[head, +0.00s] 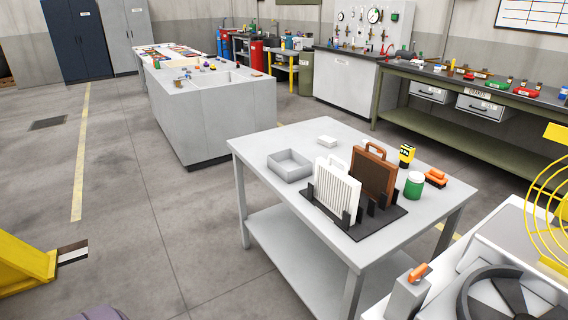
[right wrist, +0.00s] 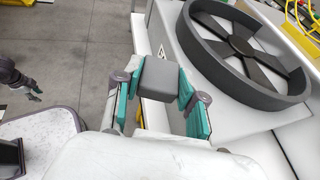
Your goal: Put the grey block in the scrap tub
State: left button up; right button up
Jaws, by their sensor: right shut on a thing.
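My right gripper (right wrist: 160,85) shows in the right wrist view, with teal finger pads on both sides of the grey block (right wrist: 160,76). It is shut on the block and holds it beside the white machine with the dark round fan ring. Neither shows in the head view. A dark gripper-like part, probably my left gripper (right wrist: 28,88), is small at the left edge of the right wrist view; its opening is unclear. No tub is clearly marked as scrap. An open grey tub (head: 290,165) stands on the near table in the head view, with its inside looking empty.
A machine with a fan (head: 500,295) stands at lower right.

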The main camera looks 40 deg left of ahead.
aim_at(290, 169)
jog(key=i+j+z, duration=0.15)
jog(key=j+z, duration=0.15)
jog(key=j, duration=1.1)
jog(key=j+z, duration=0.3)
jog(key=j, duration=1.05)
